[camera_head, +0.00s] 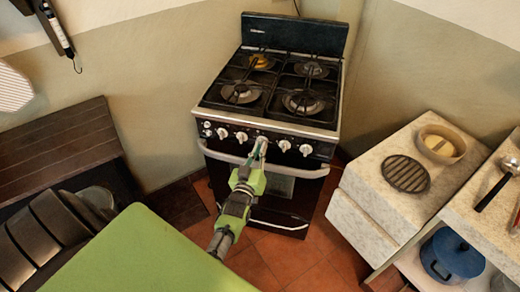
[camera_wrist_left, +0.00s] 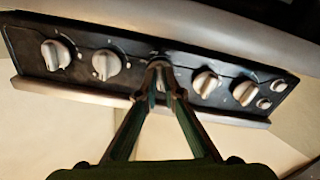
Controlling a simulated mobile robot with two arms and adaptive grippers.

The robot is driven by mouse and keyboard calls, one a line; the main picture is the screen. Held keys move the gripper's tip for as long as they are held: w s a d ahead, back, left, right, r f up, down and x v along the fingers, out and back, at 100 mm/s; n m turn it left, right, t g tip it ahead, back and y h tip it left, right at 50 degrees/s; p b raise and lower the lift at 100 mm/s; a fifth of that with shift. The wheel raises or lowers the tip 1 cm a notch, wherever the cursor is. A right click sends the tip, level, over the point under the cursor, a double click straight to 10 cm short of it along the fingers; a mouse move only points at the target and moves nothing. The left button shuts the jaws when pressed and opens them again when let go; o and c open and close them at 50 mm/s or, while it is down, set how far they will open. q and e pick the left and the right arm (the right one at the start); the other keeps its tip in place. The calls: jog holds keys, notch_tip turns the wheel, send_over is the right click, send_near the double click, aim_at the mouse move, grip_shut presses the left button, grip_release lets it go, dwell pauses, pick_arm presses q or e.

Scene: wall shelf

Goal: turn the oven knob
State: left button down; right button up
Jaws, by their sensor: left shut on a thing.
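A black oven (camera_head: 268,120) with a gas hob stands against the wall in the head view. Its front panel carries a row of pale knobs. My left gripper (camera_head: 258,150) reaches the panel from the front and is shut on the middle knob (camera_head: 262,140). In the left wrist view the fingertips of my left gripper (camera_wrist_left: 160,80) close around that knob, which is mostly hidden between them. Other knobs (camera_wrist_left: 107,65) and (camera_wrist_left: 205,83) show free on either side. My right gripper is not in view.
The oven door handle (camera_head: 255,165) runs just below the knobs. A pale counter (camera_head: 375,180) with a round grate stands to the right, with a blue pot (camera_head: 450,258) on a low shelf. A dark wooden bench (camera_head: 60,140) is at left. Red floor tiles are clear before the oven.

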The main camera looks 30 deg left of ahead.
pick_arm(q)
jog(key=shift+f+m, duration=0.15)
jog(key=shift+m, duration=1.45)
jog(key=c, duration=2.2)
grip_release()
jog(key=v, duration=0.7)
jog(key=shift+s, duration=0.25)
